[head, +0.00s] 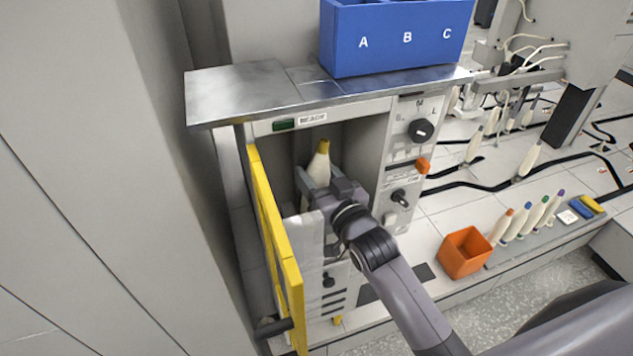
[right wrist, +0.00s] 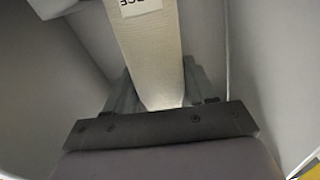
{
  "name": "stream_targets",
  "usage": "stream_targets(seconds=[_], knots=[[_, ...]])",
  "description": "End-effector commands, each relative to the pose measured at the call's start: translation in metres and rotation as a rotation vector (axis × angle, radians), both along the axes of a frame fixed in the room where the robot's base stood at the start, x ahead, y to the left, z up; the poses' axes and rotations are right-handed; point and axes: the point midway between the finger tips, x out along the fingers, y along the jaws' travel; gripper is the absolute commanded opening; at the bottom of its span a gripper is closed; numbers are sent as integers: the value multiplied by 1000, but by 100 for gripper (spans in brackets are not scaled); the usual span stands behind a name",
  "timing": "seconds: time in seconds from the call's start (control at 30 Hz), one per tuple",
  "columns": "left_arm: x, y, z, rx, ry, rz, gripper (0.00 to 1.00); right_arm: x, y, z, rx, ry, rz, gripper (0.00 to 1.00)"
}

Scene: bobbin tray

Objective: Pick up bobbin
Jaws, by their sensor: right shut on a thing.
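A cream bobbin (head: 319,168) with a yellow tip stands nearly upright inside the open compartment of the grey machine (head: 370,150). My right gripper (head: 318,187) reaches into the compartment and is shut on the bobbin. In the right wrist view the bobbin (right wrist: 152,60) rises between the two fingers of the gripper (right wrist: 155,95), with part of a printed label at the top edge. The bobbin's lower part is hidden behind the gripper in the head view. I cannot tell whether it touches the compartment floor. My left gripper is not in view.
The yellow-edged door (head: 275,235) stands open left of the compartment. A metal shelf (head: 245,90) with a blue box (head: 390,45) marked A, B, C is above. An orange bin (head: 464,252) and several coloured-tip bobbins (head: 522,222) are at right. Compartment walls are close around the gripper.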

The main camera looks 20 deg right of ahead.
Motion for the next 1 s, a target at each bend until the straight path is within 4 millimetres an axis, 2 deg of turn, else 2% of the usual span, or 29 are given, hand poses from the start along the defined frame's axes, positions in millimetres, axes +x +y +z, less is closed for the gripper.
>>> stream_targets(seconds=[0.03,0.23,0.33,0.57,1.0], knots=[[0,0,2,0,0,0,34,0,0,12,0,-7,1,21],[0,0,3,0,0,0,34,0,1,54,0,-7,2,21],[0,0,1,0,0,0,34,-18,-6,46,-1,1,1,21],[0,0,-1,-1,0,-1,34,-57,-19,46,-2,0,1,21],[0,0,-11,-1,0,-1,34,-145,-49,45,-1,2,0,21]])
